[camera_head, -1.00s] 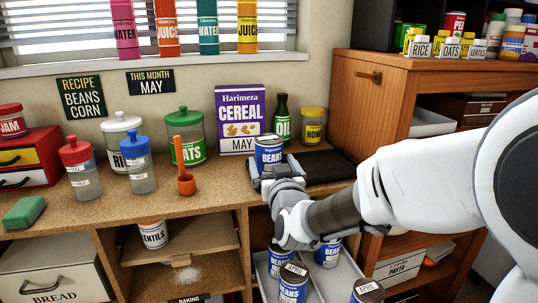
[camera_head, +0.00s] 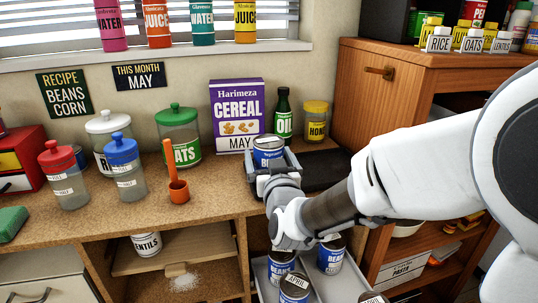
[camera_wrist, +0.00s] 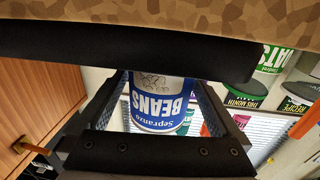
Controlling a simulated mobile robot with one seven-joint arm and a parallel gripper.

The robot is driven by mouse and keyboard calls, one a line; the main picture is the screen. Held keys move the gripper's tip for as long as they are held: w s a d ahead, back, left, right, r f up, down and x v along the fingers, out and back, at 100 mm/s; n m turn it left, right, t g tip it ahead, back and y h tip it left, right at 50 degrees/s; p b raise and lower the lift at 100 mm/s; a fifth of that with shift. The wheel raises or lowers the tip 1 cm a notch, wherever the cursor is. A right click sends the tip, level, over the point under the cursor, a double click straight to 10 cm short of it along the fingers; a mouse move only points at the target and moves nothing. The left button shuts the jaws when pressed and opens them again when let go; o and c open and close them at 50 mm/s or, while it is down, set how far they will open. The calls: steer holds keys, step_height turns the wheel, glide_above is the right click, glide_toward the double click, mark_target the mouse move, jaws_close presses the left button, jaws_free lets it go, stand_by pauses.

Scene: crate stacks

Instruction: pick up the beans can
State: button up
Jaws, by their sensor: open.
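A blue and white beans can (camera_head: 267,147) is at the back of the counter, in front of the cereal box. My gripper (camera_head: 271,165) is around it, open, with one finger on each side. In the wrist view, the same can (camera_wrist: 163,105) appears upside down between the two fingers, its "Sepranzo BEANS" label facing me. Small gaps seem to show beside it; whether a finger touches it I cannot tell. The can's lower part is hidden by my gripper in the head view. More beans cans (camera_head: 330,257) stand in a grey crate (camera_head: 318,291) below the counter.
The cereal box (camera_head: 237,115), oil bottle (camera_head: 283,122) and honey jar (camera_head: 316,122) stand close behind the can. An oats jar (camera_head: 179,137) and an orange scoop (camera_head: 178,188) are to the left. A wooden cabinet (camera_head: 365,95) rises at the right.

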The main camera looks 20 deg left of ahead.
jaws_close()
steer(key=shift+r, duration=0.1)
stand_by(0.5)
